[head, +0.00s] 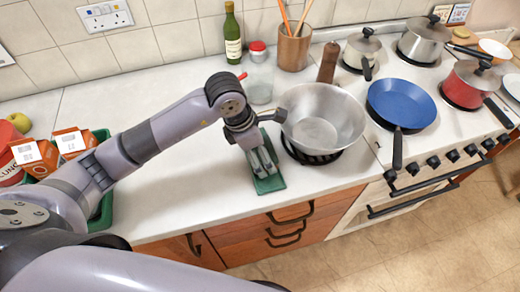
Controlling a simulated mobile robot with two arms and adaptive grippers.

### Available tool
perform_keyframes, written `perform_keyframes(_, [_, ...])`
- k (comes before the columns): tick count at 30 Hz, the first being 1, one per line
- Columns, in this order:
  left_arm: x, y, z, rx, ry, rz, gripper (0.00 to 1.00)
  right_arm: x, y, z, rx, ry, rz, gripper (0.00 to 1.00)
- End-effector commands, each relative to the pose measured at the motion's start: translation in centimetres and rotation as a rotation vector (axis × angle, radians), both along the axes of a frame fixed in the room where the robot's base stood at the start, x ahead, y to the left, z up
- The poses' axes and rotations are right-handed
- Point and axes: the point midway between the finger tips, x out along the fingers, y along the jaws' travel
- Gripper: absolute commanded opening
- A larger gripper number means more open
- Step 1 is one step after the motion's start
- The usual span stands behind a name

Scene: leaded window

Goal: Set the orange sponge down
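I see no orange sponge in the head view; whether it is hidden under my gripper I cannot tell. My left gripper (264,168) points down over a flat green mat or tray (271,185) on the white counter. Its fingers cover the middle of the green piece. I cannot tell whether they are open, shut or holding something. My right gripper is not in view.
A steel bowl-shaped pan (322,117) stands close right of my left gripper. A green crate (104,213) with orange cartons (70,142) is at the left. The counter (190,185) between crate and gripper is clear.

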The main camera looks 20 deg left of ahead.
Motion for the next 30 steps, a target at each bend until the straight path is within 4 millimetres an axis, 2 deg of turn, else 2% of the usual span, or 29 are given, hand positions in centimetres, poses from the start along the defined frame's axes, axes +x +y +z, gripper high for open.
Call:
perform_keyframes(11, [0.0, 0.0, 0.0, 0.000, 0.000, 0.000, 0.98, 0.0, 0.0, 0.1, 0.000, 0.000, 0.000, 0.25])
perform_keyframes(14, [0.0, 0.0, 0.5, 0.000, 0.000, 0.001, 0.98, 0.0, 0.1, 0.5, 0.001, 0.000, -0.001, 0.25])
perform_keyframes(16, [0.0, 0.2, 0.9, -0.001, -0.003, 0.001, 0.98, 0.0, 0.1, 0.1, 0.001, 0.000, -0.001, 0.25])
perform_keyframes(30, [-1.5, 2.5, 9.8, 0.001, -0.005, 0.001, 0.98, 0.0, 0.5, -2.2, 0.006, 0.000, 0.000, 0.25])
